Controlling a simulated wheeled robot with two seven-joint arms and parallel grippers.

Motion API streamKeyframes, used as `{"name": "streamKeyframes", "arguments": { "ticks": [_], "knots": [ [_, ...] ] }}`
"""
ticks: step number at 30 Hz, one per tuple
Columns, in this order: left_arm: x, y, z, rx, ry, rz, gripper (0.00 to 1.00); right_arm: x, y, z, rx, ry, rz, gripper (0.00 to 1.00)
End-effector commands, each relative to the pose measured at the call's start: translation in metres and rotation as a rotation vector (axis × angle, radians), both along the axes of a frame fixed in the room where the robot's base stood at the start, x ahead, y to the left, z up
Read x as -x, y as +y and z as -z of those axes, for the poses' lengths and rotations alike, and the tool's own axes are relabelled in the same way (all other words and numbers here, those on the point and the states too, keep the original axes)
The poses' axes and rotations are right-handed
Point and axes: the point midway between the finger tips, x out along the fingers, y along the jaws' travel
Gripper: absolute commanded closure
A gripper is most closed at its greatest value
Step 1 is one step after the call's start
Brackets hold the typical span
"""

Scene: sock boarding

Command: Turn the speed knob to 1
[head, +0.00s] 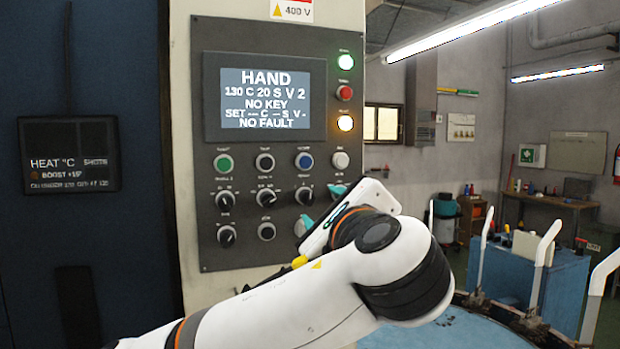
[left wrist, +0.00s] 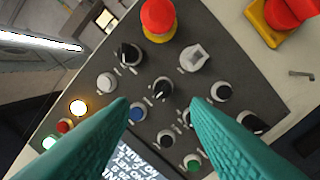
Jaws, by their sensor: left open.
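The grey control panel (head: 245,255) carries several black rotary knobs. The labels are too small for me to tell which one is the speed knob. My left gripper (head: 320,208) is open in front of the panel's lower right part. In the left wrist view, its teal fingers (left wrist: 159,105) spread on either side of a black knob (left wrist: 162,87) below the blue button. That knob also shows in the head view (head: 304,195), just left of the fingers; its setting is unclear. The display (head: 265,98) reads HAND, 130 C 20 S V 2, NO KEY, NO FAULT. My right gripper is not in view.
Around that knob sit the blue button (left wrist: 137,112), another black knob (left wrist: 130,54), a pale selector (left wrist: 195,58) and a red mushroom button (left wrist: 158,18). An amber lamp (head: 345,123) is lit. A round blue table (head: 450,335) lies at the lower right.

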Motion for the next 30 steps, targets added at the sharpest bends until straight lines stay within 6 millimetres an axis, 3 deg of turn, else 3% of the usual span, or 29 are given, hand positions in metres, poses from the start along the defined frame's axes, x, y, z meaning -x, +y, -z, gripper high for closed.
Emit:
{"name": "streamKeyframes", "arguments": {
  "ticks": [1, 3, 12, 25, 30],
  "knots": [
    [-0.005, 0.004, -0.010, -0.005, 0.000, -0.007, 0.57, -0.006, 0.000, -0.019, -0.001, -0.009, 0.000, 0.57],
    [-0.013, 0.009, -0.007, -0.002, 0.010, -0.012, 0.57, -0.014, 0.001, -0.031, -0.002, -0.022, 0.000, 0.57],
    [-0.059, 0.019, 0.002, 0.003, 0.015, -0.009, 0.57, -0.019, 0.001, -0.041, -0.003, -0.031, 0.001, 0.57],
    [-0.070, 0.022, 0.004, 0.003, 0.012, -0.006, 0.57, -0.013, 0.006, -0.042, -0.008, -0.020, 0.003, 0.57],
    [-0.070, 0.022, 0.004, 0.003, 0.012, -0.006, 0.83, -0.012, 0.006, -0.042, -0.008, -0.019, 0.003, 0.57]
  ]
}}
